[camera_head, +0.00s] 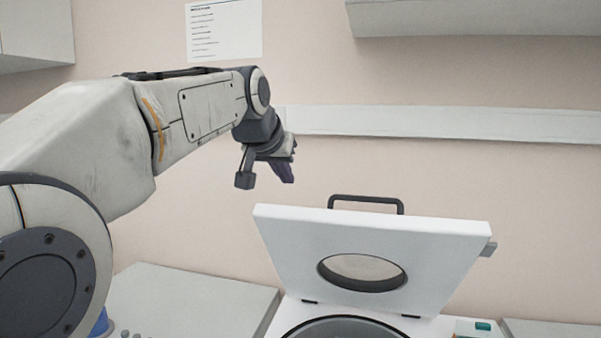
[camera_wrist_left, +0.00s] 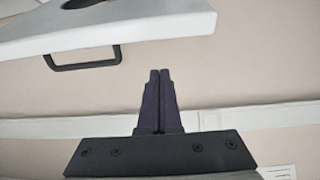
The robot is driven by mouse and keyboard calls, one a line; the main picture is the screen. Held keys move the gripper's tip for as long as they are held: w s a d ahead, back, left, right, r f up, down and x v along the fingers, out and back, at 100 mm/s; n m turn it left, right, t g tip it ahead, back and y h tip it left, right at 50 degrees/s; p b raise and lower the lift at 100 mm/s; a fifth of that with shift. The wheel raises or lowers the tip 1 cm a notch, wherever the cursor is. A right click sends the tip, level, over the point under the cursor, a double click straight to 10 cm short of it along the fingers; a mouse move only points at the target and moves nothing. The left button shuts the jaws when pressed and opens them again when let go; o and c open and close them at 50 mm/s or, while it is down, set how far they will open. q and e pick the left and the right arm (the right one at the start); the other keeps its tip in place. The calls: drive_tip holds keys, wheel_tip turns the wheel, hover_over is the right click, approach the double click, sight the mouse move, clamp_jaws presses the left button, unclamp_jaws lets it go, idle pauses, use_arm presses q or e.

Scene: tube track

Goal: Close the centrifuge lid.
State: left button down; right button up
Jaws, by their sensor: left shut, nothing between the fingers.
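The centrifuge lid (camera_head: 440,258) is a white panel with a round window (camera_head: 362,270) and a dark handle (camera_head: 366,203) on its top edge. It stands raised, tilted back above the centrifuge body (camera_head: 436,326), whose dark round bowl (camera_head: 345,328) shows at the bottom edge. My left gripper (camera_head: 287,174) is in the air to the upper left of the lid, apart from it, pointing down. In the left wrist view its dark fingers (camera_wrist_left: 160,86) are together and empty. That view also shows the lid (camera_wrist_left: 150,25) and its handle (camera_wrist_left: 84,60) at the upper left. My right gripper is not in view.
A grey-white box-like surface (camera_head: 185,305) lies left of the centrifuge. A white rail (camera_head: 440,122) runs along the wall behind. Cabinets (camera_head: 470,15) hang above, and a printed sheet (camera_head: 224,30) is on the wall. The space between gripper and lid is clear.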

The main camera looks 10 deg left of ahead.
sight(288, 207)
use_arm(q)
drive_tip(key=w+f+p, duration=0.1)
drive_tip(key=w, duration=0.1)
drive_tip(key=w+a+f+p, duration=0.1)
drive_tip(key=w, duration=0.2)
drive_tip(key=w+f+p, duration=0.1)
drive_tip(key=w+f, duration=0.1)
drive_tip(key=w, duration=0.1)
drive_tip(key=shift+w+a+f, duration=0.1)
drive_tip(key=shift+w+a, duration=0.05)
drive_tip(key=shift+w, duration=0.1)
drive_tip(key=shift+s+f, duration=0.3)
drive_tip(key=shift+s, duration=0.25)
drive_tip(key=shift+s+f, duration=0.25)
drive_tip(key=shift+s, duration=0.25)
drive_tip(key=shift+s+f, duration=0.15)
drive_tip(key=shift+s, duration=0.15)
drive_tip(key=shift+s+f, duration=0.4)
